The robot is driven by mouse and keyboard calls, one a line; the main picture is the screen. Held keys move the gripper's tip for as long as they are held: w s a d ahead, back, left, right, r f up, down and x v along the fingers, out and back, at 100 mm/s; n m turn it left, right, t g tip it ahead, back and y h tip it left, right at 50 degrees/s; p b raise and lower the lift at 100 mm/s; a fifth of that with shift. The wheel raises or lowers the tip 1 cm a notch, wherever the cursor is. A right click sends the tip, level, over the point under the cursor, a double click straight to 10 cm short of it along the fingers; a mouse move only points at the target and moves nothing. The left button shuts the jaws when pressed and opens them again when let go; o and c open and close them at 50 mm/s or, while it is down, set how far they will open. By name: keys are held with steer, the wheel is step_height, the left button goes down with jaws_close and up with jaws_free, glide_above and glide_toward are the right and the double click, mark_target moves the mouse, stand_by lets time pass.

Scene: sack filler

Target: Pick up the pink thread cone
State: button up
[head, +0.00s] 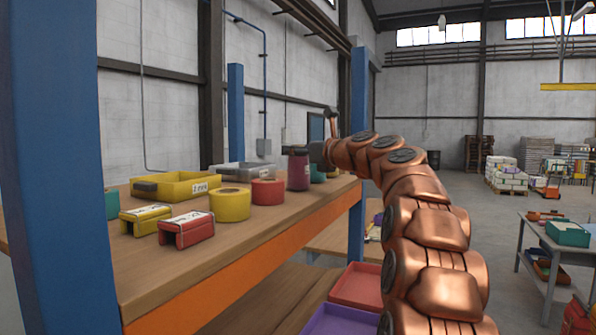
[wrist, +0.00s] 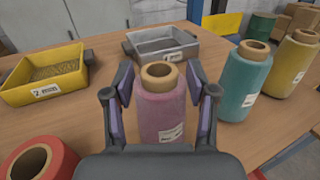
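The pink thread cone (wrist: 160,106) stands upright on the wooden shelf, with a tan core at its top and a white label low on its side. In the head view the cone (head: 298,172) is near the shelf's right end. My gripper (wrist: 160,92) has its two fingers on either side of the cone, with narrow gaps visible, so it looks open around it. The cone's lower end is hidden behind the gripper's body in the wrist view. In the head view my gripper (head: 318,152) reaches the cone from the right.
A teal cone (wrist: 243,80) and a yellow cone (wrist: 292,64) stand right of the pink one. A grey bin (wrist: 162,45) is behind it, a yellow bin (wrist: 45,76) to the left. A red roll (wrist: 38,158) is at front left. Blue posts (head: 358,150) flank the shelf.

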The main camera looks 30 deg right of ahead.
jaws_close()
stand_by(0.5)
steer(key=shift+r, duration=1.75)
